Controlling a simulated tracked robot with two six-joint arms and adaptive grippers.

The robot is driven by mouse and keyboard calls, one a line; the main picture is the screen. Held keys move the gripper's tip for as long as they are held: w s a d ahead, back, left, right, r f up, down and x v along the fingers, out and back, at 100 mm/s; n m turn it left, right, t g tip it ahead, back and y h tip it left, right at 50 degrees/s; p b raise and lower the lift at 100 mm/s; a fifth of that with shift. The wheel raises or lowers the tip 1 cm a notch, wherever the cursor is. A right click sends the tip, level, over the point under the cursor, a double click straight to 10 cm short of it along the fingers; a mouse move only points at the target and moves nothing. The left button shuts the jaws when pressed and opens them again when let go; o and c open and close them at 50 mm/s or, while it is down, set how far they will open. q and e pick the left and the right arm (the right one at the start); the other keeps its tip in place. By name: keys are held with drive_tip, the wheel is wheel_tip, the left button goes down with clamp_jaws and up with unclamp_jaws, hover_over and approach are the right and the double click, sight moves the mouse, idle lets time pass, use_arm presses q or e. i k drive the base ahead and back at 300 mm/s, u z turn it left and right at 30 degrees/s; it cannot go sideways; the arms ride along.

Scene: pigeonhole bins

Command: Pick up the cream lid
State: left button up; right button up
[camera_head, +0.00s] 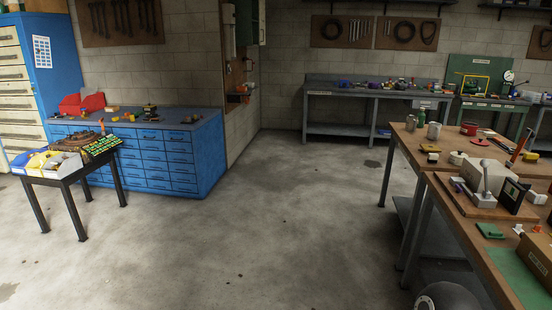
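A small round cream thing (457,158) sits on the wooden workbench (412,143) at the right. It may be the cream lid, but it is too small to tell. It stands to the right of a yellow and dark block (431,149) and below a grey metal cup (433,131). Neither of my grippers shows in the head view.
The right benches hold many loose items, including a red disc (480,142), a grey machine block (484,178) and a green piece (490,231). A small table (66,168) with bins stands left, before blue drawers (150,160). The concrete floor between is clear.

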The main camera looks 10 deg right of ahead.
sight(460, 154)
drive_tip(key=z, duration=0.05)
drive_tip(key=i, duration=2.9)
drive_tip(key=z, duration=0.8)
drive_tip(key=i, duration=1.4)
drive_tip(key=z, duration=1.15)
drive_tip(key=i, duration=1)
drive_tip(key=z, duration=0.3)
drive_tip(key=k, duration=0.95)
drive_tip(key=z, duration=0.2)
drive_tip(key=i, duration=0.95)
drive_tip(key=u, duration=0.05)
